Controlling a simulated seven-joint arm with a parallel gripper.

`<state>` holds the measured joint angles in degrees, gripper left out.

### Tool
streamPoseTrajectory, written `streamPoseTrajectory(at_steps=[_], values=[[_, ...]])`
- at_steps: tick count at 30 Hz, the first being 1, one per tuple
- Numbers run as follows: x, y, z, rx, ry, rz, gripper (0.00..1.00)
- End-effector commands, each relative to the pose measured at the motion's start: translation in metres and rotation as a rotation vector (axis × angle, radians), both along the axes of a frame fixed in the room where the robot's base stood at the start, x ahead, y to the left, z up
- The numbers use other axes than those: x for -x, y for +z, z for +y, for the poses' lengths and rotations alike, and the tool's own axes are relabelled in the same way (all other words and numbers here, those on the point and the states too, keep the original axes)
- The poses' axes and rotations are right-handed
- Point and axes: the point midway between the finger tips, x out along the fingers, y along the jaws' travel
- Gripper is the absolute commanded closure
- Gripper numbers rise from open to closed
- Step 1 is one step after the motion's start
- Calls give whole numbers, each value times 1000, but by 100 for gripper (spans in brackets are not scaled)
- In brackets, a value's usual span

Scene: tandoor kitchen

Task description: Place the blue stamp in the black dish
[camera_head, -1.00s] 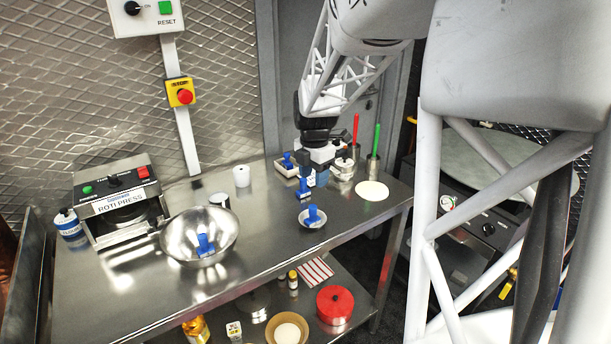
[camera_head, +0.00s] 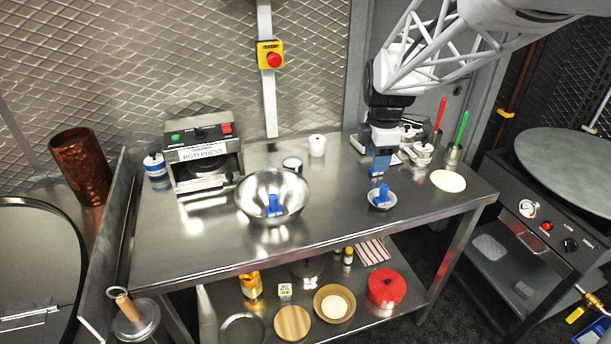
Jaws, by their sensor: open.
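My gripper (camera_head: 381,168) is open, pointing down over the right part of the steel table. A blue stamp (camera_head: 375,175) shows just under its fingertips and is mostly hidden by them; I cannot tell if they touch it. Another blue stamp (camera_head: 383,192) stands in a small pale dish (camera_head: 383,206) just in front of the gripper. A third blue stamp (camera_head: 273,207) is in the large steel bowl (camera_head: 252,190). I cannot make out a black dish in this view.
A roti press (camera_head: 203,158) and a blue-labelled jar (camera_head: 155,166) stand at the table's left. A white cup (camera_head: 317,145) is at the back. Steel canisters (camera_head: 423,154) and a flat bread (camera_head: 448,181) are right of the gripper. The table's left front is clear.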

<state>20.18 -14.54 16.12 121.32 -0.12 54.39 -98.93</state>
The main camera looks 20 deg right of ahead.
Motion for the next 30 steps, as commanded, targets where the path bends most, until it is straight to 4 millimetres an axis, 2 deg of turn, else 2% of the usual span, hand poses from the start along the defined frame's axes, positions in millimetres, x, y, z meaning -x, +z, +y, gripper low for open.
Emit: streamPoseTrajectory(at_steps=[3,15,24,30], values=[[19,11,29,-2,-141,-24,49],[90,32,105,-45,-642,-103,49],[148,35,149,-111,-1015,-151,49],[182,31,170,-162,-1233,-170,49]])
